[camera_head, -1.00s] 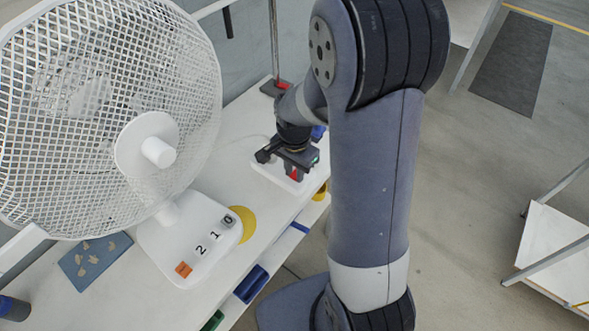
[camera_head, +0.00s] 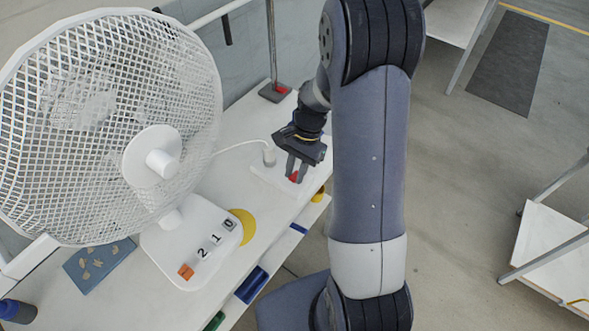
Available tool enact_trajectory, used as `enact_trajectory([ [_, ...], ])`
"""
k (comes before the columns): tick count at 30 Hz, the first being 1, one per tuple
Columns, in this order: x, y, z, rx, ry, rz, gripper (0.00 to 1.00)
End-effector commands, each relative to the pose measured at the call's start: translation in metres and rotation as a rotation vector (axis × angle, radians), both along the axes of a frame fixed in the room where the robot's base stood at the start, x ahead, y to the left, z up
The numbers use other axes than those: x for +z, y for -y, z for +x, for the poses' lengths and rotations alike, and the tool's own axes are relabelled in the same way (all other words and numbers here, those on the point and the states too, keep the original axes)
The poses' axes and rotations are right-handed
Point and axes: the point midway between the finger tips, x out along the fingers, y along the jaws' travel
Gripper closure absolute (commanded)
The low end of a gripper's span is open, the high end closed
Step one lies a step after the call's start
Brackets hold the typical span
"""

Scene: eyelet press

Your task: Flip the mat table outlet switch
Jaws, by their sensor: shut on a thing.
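The outlet (camera_head: 263,170) is a white block on the white table, with a plug (camera_head: 268,156) and white cord at its far left end. A red switch (camera_head: 294,177) shows on its near right part. My gripper (camera_head: 296,173) points down at the outlet, with its dark fingers either side of the red switch and shut on it. The fingers cover part of the switch, so I cannot tell which way it is tipped.
A large white fan (camera_head: 165,165) with buttons on its base stands left of the outlet. A blue mat (camera_head: 98,264) with small tan pieces and a yellow disc (camera_head: 246,226) lie near it. A pole stand (camera_head: 274,92) rises behind my gripper. Bins (camera_head: 252,284) sit along the front edge.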

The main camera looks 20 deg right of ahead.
Motion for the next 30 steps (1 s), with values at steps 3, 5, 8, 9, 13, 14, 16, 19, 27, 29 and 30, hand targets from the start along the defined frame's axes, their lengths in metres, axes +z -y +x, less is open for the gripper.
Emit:
enact_trajectory([
  [3, 0.000, 0.000, 0.000, 0.000, 0.000, 0.001, 1.00],
  [5, 0.000, 0.000, 0.000, 0.000, 0.000, 0.001, 1.00],
  [8, 0.000, 0.000, 0.000, 0.000, 0.001, 0.001, 0.77],
  [9, 0.000, 0.000, 0.000, 0.000, 0.001, 0.001, 0.73],
  [13, 0.000, 0.000, 0.000, 0.000, 0.001, -0.001, 0.63],
  [14, 0.000, 0.000, 0.000, 0.000, 0.001, -0.001, 0.60],
  [16, 0.000, 0.000, 0.000, 0.000, 0.001, -0.001, 0.56],
  [19, 0.000, 0.000, 0.000, 0.000, 0.001, -0.001, 0.56],
  [27, 0.012, 0.004, 0.004, 0.000, 0.005, -0.001, 0.56],
  [29, 0.022, 0.007, 0.006, 0.000, 0.007, -0.001, 0.56],
  [30, 0.029, 0.009, 0.008, 0.000, 0.006, -0.002, 0.56],
])
